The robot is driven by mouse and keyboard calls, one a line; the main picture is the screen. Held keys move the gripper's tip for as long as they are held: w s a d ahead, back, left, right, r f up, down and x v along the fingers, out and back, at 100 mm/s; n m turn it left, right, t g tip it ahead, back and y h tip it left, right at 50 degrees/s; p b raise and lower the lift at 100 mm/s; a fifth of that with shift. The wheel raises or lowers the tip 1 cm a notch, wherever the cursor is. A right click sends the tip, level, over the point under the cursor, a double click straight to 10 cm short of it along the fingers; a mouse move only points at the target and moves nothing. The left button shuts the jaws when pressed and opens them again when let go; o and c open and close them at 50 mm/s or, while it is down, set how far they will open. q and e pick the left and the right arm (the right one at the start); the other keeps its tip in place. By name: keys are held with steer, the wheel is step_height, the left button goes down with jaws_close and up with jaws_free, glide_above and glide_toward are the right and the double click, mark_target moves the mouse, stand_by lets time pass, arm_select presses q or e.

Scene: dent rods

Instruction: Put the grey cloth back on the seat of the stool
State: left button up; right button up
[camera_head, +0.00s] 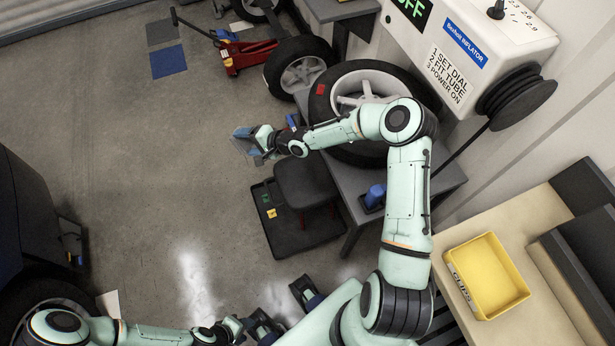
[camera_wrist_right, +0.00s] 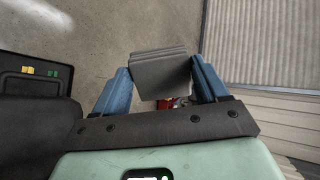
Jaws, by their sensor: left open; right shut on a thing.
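The grey cloth (camera_wrist_right: 160,72) is a folded stack between the blue fingers of my right gripper (camera_wrist_right: 160,88) in the right wrist view. In the head view, my right gripper (camera_head: 243,138) is over the floor, up and left of the stool; the cloth is small there and partly hidden. In the right wrist view the stool's dark seat (camera_wrist_right: 38,125) shows at left. My left gripper (camera_head: 262,326) is open, low in the head view, away from the stool.
A black tray (camera_head: 290,238) with yellow and green bits lies beside the stool. A grey table (camera_head: 447,182) with a wheel (camera_head: 323,100) stands to its right. A red jack (camera_head: 240,58) is farther back. Open floor lies left of the stool.

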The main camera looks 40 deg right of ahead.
steer(key=shift+d+f+n+g, duration=0.4)
steer(key=shift+d+f+g, duration=0.15)
steer(key=shift+d+g, duration=0.3)
step_height(320, 180, up, 3)
steer(key=n+g+h+b, duration=0.5)
steer(key=g+h+b, duration=0.1)
steer(key=g, duration=0.3)
glide_above(310, 184)
step_height(310, 184, down, 24)
steer(key=b, duration=0.2)
steer(key=shift+s+r+b, duration=0.15)
steer(key=shift+b, duration=0.2)
step_height(310, 184, down, 4)
steer(key=shift+r+b, duration=0.1)
steer(key=shift+b, duration=0.25)
steer(key=o, duration=0.7)
steer(key=shift+c, duration=0.2)
arm_select(q)
step_height(310, 184, down, 8)
steer(key=w, duration=0.1)
steer(key=shift+w+f+t, duration=0.25)
steer(key=shift+w+t, duration=0.1)
steer(key=shift+t, duration=0.05)
steer(key=shift+a, duration=0.1)
arm_select(e)
steer(key=shift+r, duration=0.1)
